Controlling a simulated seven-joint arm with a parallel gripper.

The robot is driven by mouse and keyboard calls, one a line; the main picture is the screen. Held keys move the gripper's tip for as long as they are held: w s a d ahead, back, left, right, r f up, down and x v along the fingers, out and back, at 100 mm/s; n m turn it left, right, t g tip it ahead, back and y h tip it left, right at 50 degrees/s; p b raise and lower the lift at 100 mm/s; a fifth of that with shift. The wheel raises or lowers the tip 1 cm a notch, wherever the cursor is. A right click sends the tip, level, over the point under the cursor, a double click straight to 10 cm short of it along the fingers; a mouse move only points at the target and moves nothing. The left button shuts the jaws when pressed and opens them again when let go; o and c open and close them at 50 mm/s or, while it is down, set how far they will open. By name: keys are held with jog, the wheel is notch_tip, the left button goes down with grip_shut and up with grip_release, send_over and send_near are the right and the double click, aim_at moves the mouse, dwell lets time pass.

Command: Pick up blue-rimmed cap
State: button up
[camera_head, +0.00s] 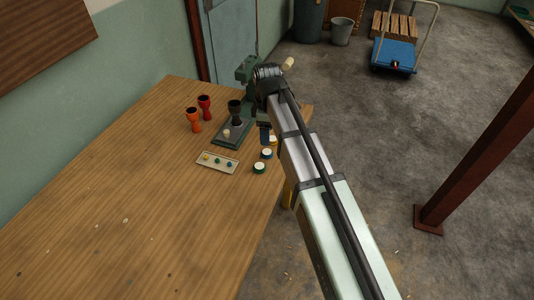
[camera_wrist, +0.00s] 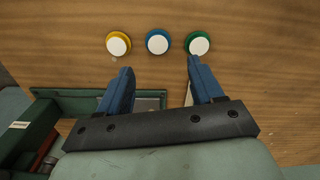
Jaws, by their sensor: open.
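The blue-rimmed cap (camera_wrist: 157,41) lies on the wooden table, white on top with a blue edge. In the wrist view it is the middle one of a row, between a yellow-rimmed cap (camera_wrist: 118,43) and a green-rimmed cap (camera_wrist: 198,43). It also shows in the head view (camera_head: 267,153). My gripper (camera_wrist: 157,72) is open with nothing between its blue fingers. In the wrist view the fingertips stand just below the row, with the blue-rimmed cap beyond the gap between them. In the head view my arm hides most of the gripper.
A green press (camera_head: 236,128) stands beside the arm with a dark goblet drum (camera_head: 235,108) on it. An orange drum (camera_head: 194,121) and a red drum (camera_head: 205,106) stand to its left. A small tray (camera_head: 217,161) holds coloured pieces. The near table (camera_head: 130,215) is mostly clear.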

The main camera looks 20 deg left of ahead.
aim_at(268, 152)
jog(key=shift+w+d+f, duration=0.1)
jog(key=shift+f, duration=2.15)
jog(key=shift+w+f, duration=0.1)
jog(key=shift+f, duration=2.15)
jog(key=c, duration=0.9)
